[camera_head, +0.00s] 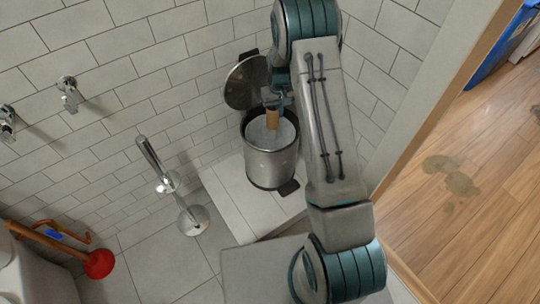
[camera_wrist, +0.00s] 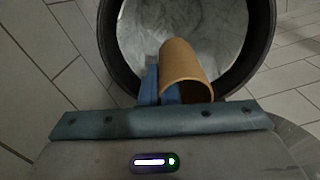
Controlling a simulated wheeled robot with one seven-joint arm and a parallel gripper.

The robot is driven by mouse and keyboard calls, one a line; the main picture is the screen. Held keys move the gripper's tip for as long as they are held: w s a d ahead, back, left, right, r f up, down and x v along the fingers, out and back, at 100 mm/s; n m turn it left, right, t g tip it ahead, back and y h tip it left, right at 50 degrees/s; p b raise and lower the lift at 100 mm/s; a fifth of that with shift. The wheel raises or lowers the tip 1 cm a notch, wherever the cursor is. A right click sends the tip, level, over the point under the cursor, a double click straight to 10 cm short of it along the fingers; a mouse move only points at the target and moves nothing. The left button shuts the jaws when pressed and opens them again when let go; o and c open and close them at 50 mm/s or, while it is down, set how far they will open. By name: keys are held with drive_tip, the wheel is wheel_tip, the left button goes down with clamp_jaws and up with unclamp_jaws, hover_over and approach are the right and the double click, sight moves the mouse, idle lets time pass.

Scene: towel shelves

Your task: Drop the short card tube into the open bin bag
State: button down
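The short card tube (camera_head: 272,119) is brown and hollow, and it also shows in the wrist view (camera_wrist: 186,62). My gripper (camera_head: 274,101) is shut on the tube's near end. In the wrist view its blue fingers (camera_wrist: 160,88) pinch the left wall, one outside and one apparently inside the tube. The tube points down over the mouth of a steel pedal bin (camera_head: 268,168). A pale bin bag (camera_head: 287,133) lines the bin and lies open beneath the tube; it fills much of the wrist view (camera_wrist: 222,30). How deep the tube's lower end reaches is unclear.
The bin's lid (camera_head: 243,84) stands raised against the tiled wall. The bin stands on a tiled ledge (camera_head: 229,196). A toilet brush and steel holder (camera_head: 165,184), a red plunger (camera_head: 99,263) and wall taps (camera_head: 69,95) are to the left. Wooden floor lies at right.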

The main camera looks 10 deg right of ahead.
drive_tip(key=shift+f, duration=0.55)
drive_tip(key=c, duration=1.6)
unclamp_jaws()
drive_tip(key=shift+r, duration=0.1)
wheel_tip(320, 180, up, 14)
drive_tip(key=p, duration=0.4)
